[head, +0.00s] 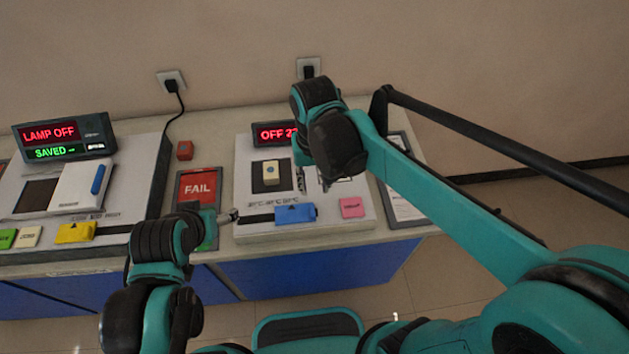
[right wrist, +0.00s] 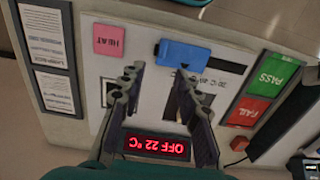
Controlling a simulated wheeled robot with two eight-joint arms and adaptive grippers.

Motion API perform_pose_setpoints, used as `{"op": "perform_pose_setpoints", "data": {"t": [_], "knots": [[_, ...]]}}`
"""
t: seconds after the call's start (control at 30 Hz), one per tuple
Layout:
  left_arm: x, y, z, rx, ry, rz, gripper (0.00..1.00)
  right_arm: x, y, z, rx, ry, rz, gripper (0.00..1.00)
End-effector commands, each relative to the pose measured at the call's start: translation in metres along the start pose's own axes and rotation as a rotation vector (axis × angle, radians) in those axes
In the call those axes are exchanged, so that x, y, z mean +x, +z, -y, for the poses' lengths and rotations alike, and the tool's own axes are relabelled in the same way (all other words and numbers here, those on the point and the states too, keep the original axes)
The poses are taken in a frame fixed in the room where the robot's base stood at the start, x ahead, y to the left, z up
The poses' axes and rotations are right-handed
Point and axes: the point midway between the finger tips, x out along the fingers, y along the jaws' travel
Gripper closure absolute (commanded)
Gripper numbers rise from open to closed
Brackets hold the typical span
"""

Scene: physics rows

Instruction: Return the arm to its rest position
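My right arm reaches in from the right in the head view, with its dark wrist over the white panel (head: 245,205). My right gripper (head: 313,184) is partly hidden below that wrist. In the right wrist view the right gripper (right wrist: 158,78) is open, with its two fingers apart and nothing seen held between them. It hangs over the same panel, near a blue slider (right wrist: 183,54); I cannot tell whether it touches anything. My left gripper (head: 229,216) shows only as a small grey tip near the FAIL and green cards; its opening is not clear.
A red "OFF 22 °C" display (right wrist: 158,146) stands at the panel's back. A pink HEAT tag (head: 352,207) lies at its front. A red FAIL card (head: 198,187) lies left of it. The "LAMP OFF" device (head: 64,137) stands farther left. A clipboard (head: 401,208) lies right.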

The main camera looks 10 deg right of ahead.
Motion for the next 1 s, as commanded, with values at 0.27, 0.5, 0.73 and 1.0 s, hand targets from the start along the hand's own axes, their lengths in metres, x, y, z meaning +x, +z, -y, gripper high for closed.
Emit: {"op": "perform_pose_setpoints", "data": {"t": [0.27,0.5,0.73,1.0], "knots": [[0.0,0.0,0.0,0.0,0.0,0.0,0.25,-0.003,0.0,0.0,0.0,0.0,0.0,0.67],[0.0,0.0,0.0,0.0,0.0,0.0,0.25,-0.002,0.0,0.0,0.0,0.0,0.0,0.67],[0.0,0.0,0.0,0.0,0.0,0.0,0.25,-0.005,0.007,-0.017,0.004,-0.018,-0.061,0.67],[0.0,0.0,0.0,0.0,0.0,0.0,0.25,-0.006,0.035,-0.08,0.007,-0.048,-0.363,0.67]]}}
